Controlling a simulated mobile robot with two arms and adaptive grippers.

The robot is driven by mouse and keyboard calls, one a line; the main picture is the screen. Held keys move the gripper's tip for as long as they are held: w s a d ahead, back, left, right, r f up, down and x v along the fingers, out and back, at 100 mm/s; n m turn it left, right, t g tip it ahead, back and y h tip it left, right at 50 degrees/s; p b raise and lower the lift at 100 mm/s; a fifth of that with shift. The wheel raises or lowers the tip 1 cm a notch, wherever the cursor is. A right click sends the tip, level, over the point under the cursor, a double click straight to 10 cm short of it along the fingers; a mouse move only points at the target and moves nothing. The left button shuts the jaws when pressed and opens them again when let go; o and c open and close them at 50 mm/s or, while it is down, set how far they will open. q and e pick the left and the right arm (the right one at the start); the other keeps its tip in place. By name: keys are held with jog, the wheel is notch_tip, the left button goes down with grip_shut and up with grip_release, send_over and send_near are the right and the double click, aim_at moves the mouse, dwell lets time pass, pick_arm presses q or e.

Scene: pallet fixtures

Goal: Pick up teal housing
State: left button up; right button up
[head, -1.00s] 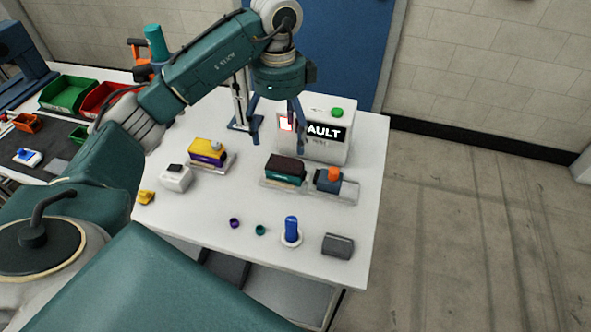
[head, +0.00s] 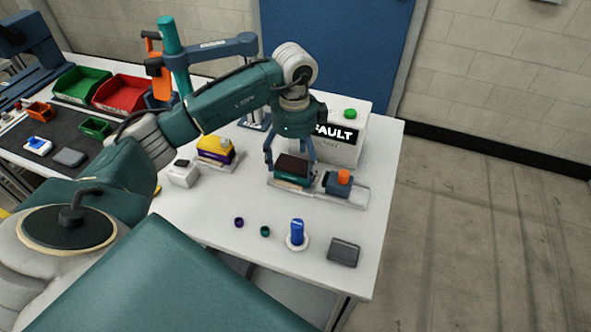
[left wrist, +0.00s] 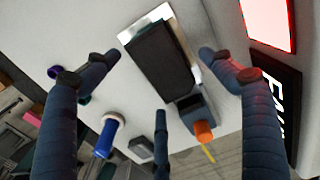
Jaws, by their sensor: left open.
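The teal housing (head: 290,178), a block with a dark brown top, sits on a pale fixture plate (head: 352,194) on the white table. It also shows from above in the left wrist view as a dark block (left wrist: 162,62). My left gripper (head: 290,162) is open just above it, with fingers at both sides of the block in the head view. In the left wrist view the open fingers (left wrist: 160,70) spread around it with nothing between them gripped. Contact cannot be told. My right gripper is not in view.
A blue-grey block with an orange knob (head: 343,178) sits close to the right on the same plate. A white box marked FAULT (head: 348,152) stands just behind. A yellow and purple block (head: 215,152) is left. A blue cylinder (head: 297,231) and grey block (head: 343,252) are in front.

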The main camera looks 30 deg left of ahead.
aim_at(294, 167)
pick_arm(q)
jog(key=shift+s+a+f+p, duration=0.1)
jog(key=shift+f+p, duration=0.2)
jog(key=shift+f, duration=1.2)
jog(key=c, duration=1.3)
jog(key=shift+c, duration=0.8)
jog(key=shift+r, duration=0.2)
